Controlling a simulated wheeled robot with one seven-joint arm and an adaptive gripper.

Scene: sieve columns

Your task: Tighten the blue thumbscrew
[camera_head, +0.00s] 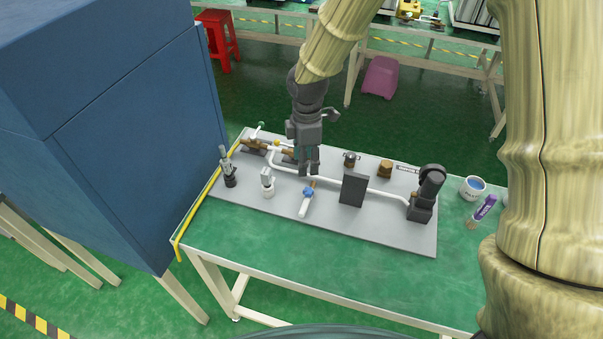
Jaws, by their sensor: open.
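My gripper (309,172) points down above the board, a little behind the thumbscrew in the picture. Its fingers are open with nothing seen between them. It appears apart from the thumbscrew; its exact height is hard to tell. The fingers cover part of the white pipe (335,182) behind.
A dark upright plate (353,190) stands right of the thumbscrew, and a white fitting (267,182) stands left. A black angled device (427,194) is at the board's right end. A can (472,188) and a purple-labelled tube (483,210) stand farther right. A blue cabinet (140,130) is left.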

